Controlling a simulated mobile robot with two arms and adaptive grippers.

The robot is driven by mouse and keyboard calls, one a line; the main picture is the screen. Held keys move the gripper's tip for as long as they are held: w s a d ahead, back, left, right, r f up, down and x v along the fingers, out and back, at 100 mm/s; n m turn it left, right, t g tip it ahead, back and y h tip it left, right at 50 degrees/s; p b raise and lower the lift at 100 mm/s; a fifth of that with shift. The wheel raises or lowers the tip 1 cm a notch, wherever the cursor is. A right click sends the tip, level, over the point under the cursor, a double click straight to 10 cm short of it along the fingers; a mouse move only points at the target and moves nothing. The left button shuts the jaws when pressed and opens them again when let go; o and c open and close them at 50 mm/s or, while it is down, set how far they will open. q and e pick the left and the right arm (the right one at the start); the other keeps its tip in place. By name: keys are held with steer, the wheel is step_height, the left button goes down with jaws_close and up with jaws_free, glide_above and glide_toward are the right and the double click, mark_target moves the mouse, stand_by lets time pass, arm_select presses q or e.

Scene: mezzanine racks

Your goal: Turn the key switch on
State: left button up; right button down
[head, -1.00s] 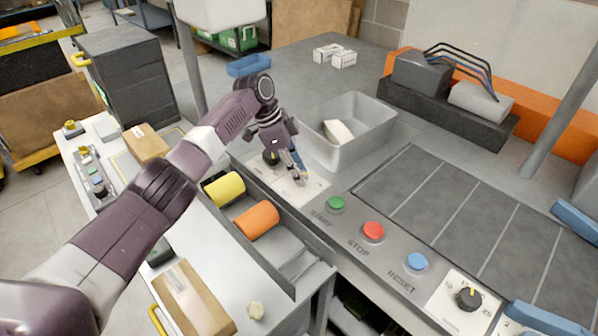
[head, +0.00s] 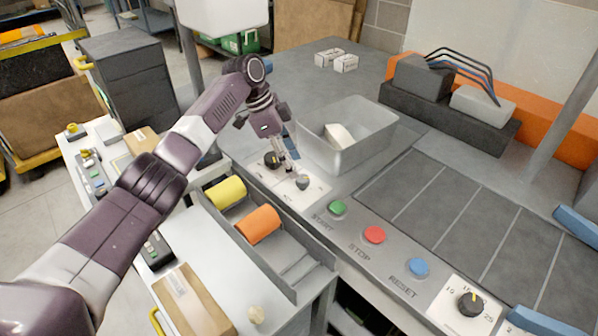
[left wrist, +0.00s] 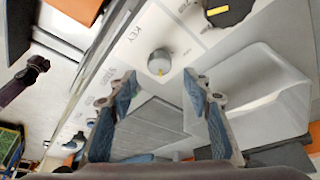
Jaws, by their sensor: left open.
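The key switch (head: 302,182) is a small round grey knob on a white plate at the left end of the console. My left gripper (head: 288,167) points down over the plate, just behind and left of the key switch. In the left wrist view its two blue-grey fingers (left wrist: 160,82) are spread apart and empty, with the key switch just beyond the tips, between their lines. I cannot tell the exact height gap. My right gripper is not in view.
A black selector knob (head: 272,158) is on the same plate, close to the gripper. A grey bin (head: 370,150) stands right behind. Green (head: 337,208), red (head: 374,234) and blue (head: 418,267) buttons line the front edge. A tray with yellow (head: 226,192) and orange (head: 257,224) rolls is below.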

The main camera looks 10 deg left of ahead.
arm_select(q)
steer(key=v, duration=0.6)
steer(key=shift+r, duration=0.25)
